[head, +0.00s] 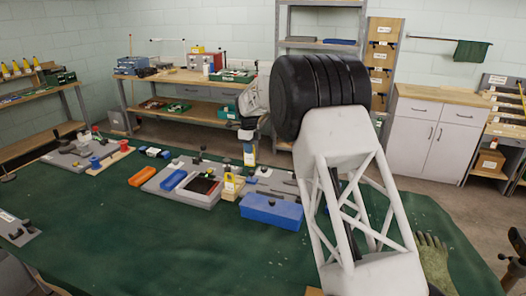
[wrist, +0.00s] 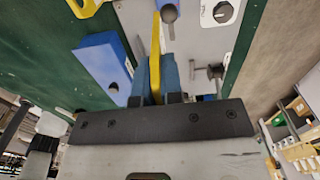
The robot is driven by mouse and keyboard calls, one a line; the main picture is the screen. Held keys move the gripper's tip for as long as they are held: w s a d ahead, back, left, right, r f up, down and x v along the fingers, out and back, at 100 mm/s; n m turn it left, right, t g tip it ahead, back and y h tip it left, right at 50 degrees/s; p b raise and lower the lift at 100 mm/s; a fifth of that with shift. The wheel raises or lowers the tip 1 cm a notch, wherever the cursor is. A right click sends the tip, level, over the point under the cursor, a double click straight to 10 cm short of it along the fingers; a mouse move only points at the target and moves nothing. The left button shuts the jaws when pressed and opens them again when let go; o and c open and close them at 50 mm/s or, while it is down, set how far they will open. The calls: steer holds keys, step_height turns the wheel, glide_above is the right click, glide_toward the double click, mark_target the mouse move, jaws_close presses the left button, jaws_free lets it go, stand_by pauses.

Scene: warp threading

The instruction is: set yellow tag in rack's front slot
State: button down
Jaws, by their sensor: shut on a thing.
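My gripper (wrist: 162,75) is shut on a thin yellow tag (wrist: 156,45), seen edge-on between its two blue fingers in the wrist view. In the head view my gripper (head: 249,148) is above the workbench, with the yellow of the tag (head: 250,159) showing at its lower end. The tag is held above the grey boards, apart from them as far as I can see. Another yellow piece (head: 232,186) with a pale label stands on the bench below and to the left. I cannot clearly make out the rack or its front slot.
A blue box (head: 270,211) lies on the green mat (head: 140,245) in front of the gripper. A grey board (head: 205,198) with a blue block and black knobs is left of it, beside an orange block (head: 142,176). The mat's front left is mostly clear.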

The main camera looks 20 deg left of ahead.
steer(key=shift+a+f, duration=0.15)
steer(key=shift+a, duration=1.25)
steer(key=shift+a+f, duration=0.1)
steer(key=shift+a, duration=1.25)
steer(key=shift+f, duration=0.25)
steer(key=shift+s+f, duration=0.1)
steer(key=shift+f, duration=2.55)
steer(key=shift+f, duration=2.15)
steer(key=c, duration=1.2)
jaws_free()
